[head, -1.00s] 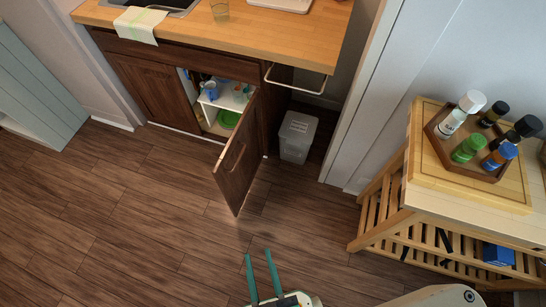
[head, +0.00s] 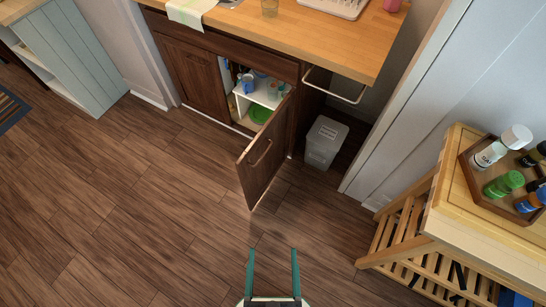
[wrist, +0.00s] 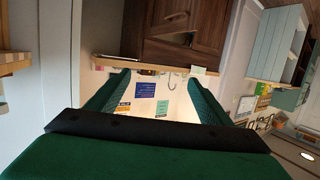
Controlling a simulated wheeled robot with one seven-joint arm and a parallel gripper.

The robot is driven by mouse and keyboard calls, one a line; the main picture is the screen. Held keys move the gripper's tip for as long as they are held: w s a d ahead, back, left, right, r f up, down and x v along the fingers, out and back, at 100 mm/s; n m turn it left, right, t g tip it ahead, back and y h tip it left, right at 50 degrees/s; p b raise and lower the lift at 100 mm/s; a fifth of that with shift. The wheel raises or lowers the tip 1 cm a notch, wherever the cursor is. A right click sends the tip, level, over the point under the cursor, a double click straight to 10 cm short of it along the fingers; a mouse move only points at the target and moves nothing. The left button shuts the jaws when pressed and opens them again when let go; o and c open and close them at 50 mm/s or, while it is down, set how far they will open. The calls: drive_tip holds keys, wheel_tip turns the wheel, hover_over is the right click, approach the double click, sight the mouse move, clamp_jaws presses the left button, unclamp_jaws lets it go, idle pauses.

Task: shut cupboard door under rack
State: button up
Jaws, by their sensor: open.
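The cupboard door (head: 266,160) is dark brown wood with a bar handle. It stands wide open, swung out from the counter below the white dish rack (head: 335,7). Behind it the cupboard interior (head: 259,92) shows a white shelf with small blue items and a green item below. My gripper (head: 272,252) is at the bottom of the head view, open and empty, apart from the door and on the near side of it. In the wrist view my green fingers (wrist: 160,85) are spread. The dark cupboard front (wrist: 185,25) appears upside down beyond them.
A grey lidded bin (head: 325,143) stands right of the cupboard, below a towel rail (head: 335,88). A wooden trolley (head: 440,225) with bottles in a tray is at the right. A pale blue cabinet (head: 85,60) is at the far left. The floor in front is clear.

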drive_tip(key=c, duration=0.5)
drive_tip(key=shift+m+g, duration=0.6)
drive_tip(key=shift+m, duration=0.2)
drive_tip(key=w+f, duration=0.1)
drive_tip(key=f, duration=0.1)
drive_tip(key=d+f, duration=0.1)
drive_tip(key=w+f, duration=0.1)
drive_tip(key=f, duration=0.1)
drive_tip(key=shift+w+d+f, duration=0.3)
drive_tip(key=shift+d, duration=0.05)
clamp_jaws()
drive_tip(key=m+g+y, duration=0.5)
drive_tip(key=g+y, duration=0.3)
drive_tip(key=y, duration=0.2)
approach(240, 165)
drive_tip(key=x, duration=0.4)
drive_tip(key=shift+s+f, duration=0.1)
drive_tip(key=shift+f, duration=0.35)
drive_tip(key=shift+w+a, duration=0.45)
drive_tip(key=shift+a, duration=0.3)
